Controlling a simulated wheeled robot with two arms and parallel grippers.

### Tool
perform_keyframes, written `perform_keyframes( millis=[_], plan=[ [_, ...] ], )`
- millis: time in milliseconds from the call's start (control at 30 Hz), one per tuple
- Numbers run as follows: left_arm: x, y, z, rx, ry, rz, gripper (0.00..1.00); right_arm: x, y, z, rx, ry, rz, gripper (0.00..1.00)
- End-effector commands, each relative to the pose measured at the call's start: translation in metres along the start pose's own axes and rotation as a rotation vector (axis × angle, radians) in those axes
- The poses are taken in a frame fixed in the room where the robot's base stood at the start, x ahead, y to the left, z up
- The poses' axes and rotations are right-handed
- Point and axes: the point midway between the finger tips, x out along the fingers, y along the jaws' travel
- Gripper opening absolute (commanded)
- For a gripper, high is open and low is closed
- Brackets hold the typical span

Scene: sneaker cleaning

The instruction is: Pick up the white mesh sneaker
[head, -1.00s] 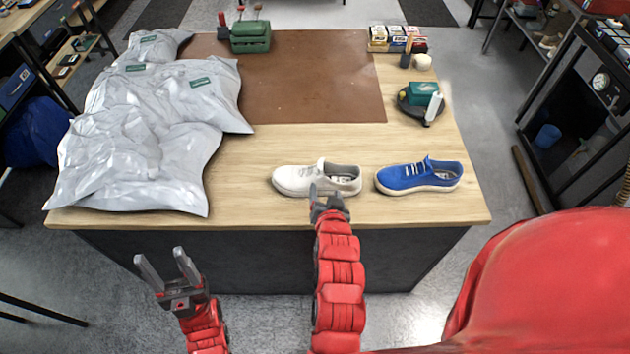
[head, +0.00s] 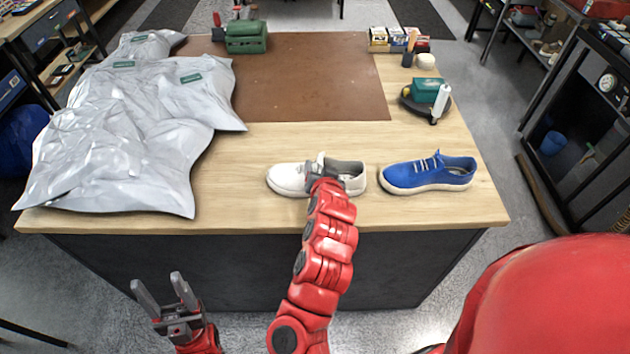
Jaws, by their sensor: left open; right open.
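The white mesh sneaker (head: 287,179) lies on the wooden table near its front edge, toe to the left. My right gripper (head: 325,164) is over the middle and opening of the white sneaker and hides part of it. Its jaws are open, and whether they touch the shoe I cannot tell. My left gripper (head: 159,295) is open and empty, low in front of the table and away from the shoes.
A blue sneaker (head: 428,174) lies just right of the white one. Grey plastic bags (head: 120,140) cover the table's left side. A brown mat (head: 310,80), a green box (head: 246,37) and a dark round tray (head: 412,104) are farther back. Bare wood (head: 235,195) is left of the white sneaker.

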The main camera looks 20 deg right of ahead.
Motion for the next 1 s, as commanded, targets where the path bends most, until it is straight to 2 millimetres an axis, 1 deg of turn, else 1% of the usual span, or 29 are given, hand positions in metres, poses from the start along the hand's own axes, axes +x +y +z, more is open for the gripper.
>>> perform_keyframes(
  millis=[233,433,600,733,967,1000],
  plan=[
    [0.005,0.000,-0.001,0.000,0.000,0.000,0.58,0.010,0.002,-0.002,0.001,0.003,0.003,0.67],
    [0.016,-0.001,-0.003,0.000,0.000,0.000,0.58,0.033,0.005,0.003,-0.001,-0.001,0.004,0.67],
    [0.019,-0.001,-0.003,0.000,0.000,0.000,0.58,0.050,0.004,0.004,-0.001,-0.001,0.001,0.67],
    [0.020,-0.001,-0.003,0.000,0.000,0.000,0.58,0.055,0.004,0.003,0.001,0.003,0.000,0.67],
    [0.019,-0.001,-0.003,0.000,0.000,0.000,0.58,0.056,0.004,0.004,0.001,0.003,0.000,0.67],
    [0.019,-0.001,-0.003,0.000,-0.001,0.000,0.58,0.056,0.004,0.004,0.001,0.003,0.000,0.60]
  ],
)
